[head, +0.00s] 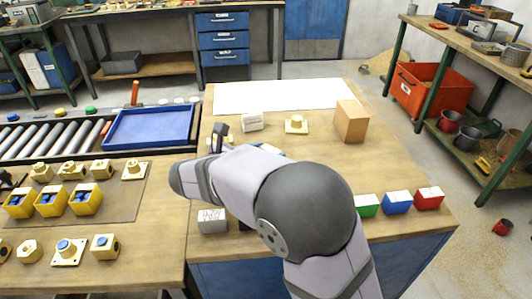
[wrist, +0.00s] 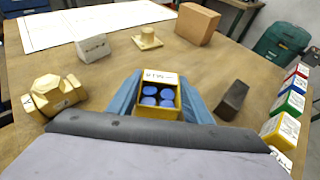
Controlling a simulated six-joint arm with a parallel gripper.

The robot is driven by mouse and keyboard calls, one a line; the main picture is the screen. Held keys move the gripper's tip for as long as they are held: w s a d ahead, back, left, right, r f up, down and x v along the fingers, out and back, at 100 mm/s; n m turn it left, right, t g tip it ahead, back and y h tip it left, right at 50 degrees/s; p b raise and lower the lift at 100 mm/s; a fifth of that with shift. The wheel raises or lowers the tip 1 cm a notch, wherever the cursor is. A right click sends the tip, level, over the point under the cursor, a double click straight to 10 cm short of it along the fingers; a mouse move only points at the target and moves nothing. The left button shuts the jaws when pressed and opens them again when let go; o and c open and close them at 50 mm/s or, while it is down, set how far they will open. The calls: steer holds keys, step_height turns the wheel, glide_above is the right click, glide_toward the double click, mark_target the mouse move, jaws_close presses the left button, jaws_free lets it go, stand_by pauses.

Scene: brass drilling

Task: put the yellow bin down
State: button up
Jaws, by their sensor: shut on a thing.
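The yellow bin (wrist: 158,104) is between the two blue fingers of my gripper (wrist: 158,82) in the wrist view. The gripper is shut on it. The bin looks upright, with a white label on its far wall and several round blue pieces inside. The worktable (wrist: 218,75) is beneath it; I cannot tell whether the bin touches the tabletop. In the head view my arm hides the held bin and the gripper. Other yellow bins (head: 52,203) with blue contents stand on the left bench.
In the wrist view, brass parts (wrist: 55,95) lie left of the bin and a dark block (wrist: 232,100) lies right. Beyond are a white-grey block (wrist: 93,48), a flanged brass part (wrist: 147,39) and a brown block (wrist: 197,24). Coloured boxes (wrist: 281,131) line the right edge.

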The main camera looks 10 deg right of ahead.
steer(key=shift+f, duration=0.15)
steer(key=o, duration=1.1)
steer(key=shift+r, duration=0.25)
steer(key=v, duration=1.2)
